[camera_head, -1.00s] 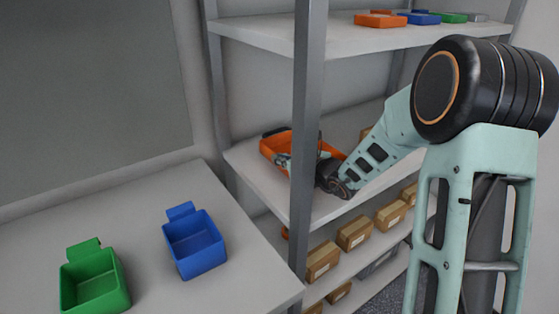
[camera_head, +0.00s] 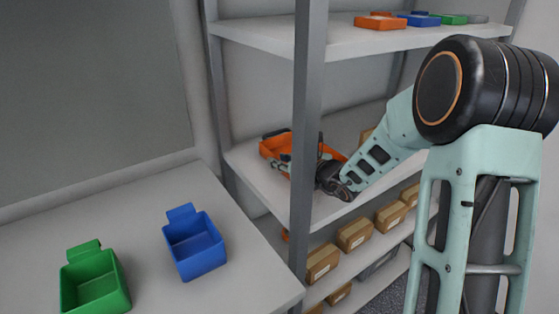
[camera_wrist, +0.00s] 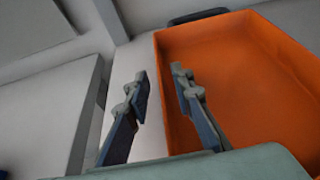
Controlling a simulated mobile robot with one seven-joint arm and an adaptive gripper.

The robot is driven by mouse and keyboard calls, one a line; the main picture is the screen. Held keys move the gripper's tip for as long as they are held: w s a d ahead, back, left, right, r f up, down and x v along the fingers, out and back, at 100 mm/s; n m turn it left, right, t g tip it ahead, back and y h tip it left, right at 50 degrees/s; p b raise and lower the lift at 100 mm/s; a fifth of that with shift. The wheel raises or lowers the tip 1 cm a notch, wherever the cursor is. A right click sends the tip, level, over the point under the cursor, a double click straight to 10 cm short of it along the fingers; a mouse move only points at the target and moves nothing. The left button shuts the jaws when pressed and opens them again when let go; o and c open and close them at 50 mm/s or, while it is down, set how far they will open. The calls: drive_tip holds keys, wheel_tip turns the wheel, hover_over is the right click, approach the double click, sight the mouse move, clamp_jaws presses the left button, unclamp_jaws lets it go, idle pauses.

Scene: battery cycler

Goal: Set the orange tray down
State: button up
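The orange tray (camera_head: 272,147) rests on the middle shelf, partly hidden behind the rack's front post and my wrist. In the wrist view the tray (camera_wrist: 240,75) fills the right side and looks empty. My gripper (camera_wrist: 159,73) is open, with its fingers apart on either side of the tray's near-left wall. One finger is outside the tray and the other is over its inside. Gaps show between the fingertips and the wall. In the head view my gripper (camera_head: 283,168) is at the tray's front, partly hidden by the post.
The rack post (camera_head: 308,130) stands in front of the tray. Cardboard boxes (camera_head: 354,234) line the shelf below. Several flat coloured pieces (camera_head: 380,21) lie on the top shelf. A blue bin (camera_head: 194,245) and a green bin (camera_head: 95,283) stand on the table at left.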

drive_tip(key=v, duration=1.1)
drive_tip(key=shift+s+d+r+p, duration=0.1)
drive_tip(key=shift+s+p, duration=0.1)
drive_tip(key=shift+p, duration=0.15)
